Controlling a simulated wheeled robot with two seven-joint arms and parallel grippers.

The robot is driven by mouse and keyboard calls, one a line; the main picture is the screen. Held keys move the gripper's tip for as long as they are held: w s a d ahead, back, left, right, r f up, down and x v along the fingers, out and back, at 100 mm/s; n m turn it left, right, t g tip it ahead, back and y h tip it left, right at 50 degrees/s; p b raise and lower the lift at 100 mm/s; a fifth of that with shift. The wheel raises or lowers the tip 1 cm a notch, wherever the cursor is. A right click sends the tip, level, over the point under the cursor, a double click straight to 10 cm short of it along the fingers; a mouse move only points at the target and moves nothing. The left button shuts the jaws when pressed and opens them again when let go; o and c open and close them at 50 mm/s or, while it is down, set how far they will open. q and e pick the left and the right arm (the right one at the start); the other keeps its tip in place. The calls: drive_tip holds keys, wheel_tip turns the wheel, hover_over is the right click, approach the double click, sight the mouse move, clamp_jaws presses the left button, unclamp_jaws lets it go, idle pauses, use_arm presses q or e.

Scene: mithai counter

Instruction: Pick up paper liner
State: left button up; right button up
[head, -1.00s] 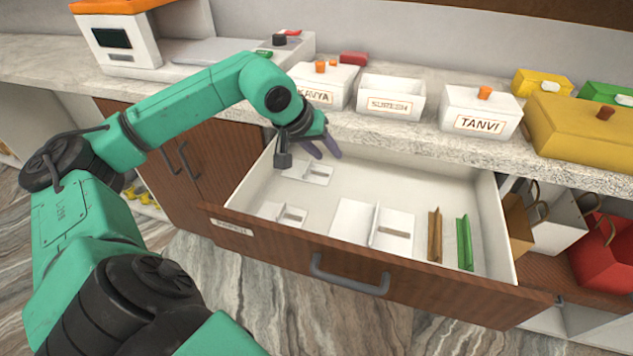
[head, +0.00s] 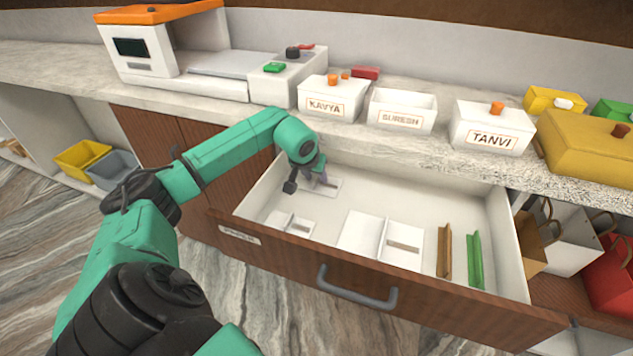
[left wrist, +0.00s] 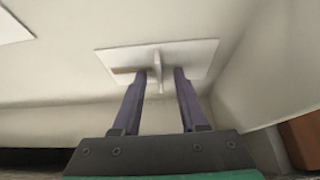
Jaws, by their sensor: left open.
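A small white paper liner (head: 318,192) with an upright tab lies flat in the back left of the open drawer. It also shows in the left wrist view (left wrist: 190,52). My left gripper (head: 323,180) is low over this liner. In the left wrist view its two purple fingers (left wrist: 160,75) are open, one on each side of the upright tab. I cannot tell whether they touch it. Another small liner (head: 280,219) lies at the drawer's front left, and a larger white one (head: 360,233) lies at the middle front. My right gripper is out of view.
The drawer's front panel (head: 440,304) and side walls bound the space. A brown strip (head: 444,250) and a green strip (head: 474,260) lie at the right. White boxes, including the TANVI box (head: 490,128), stand on the counter above. The drawer's back middle is clear.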

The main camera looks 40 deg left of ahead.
use_arm(q)
drive_tip(key=shift+r, duration=0.1)
clamp_jaws()
drive_tip(key=shift+d+r, duration=0.1)
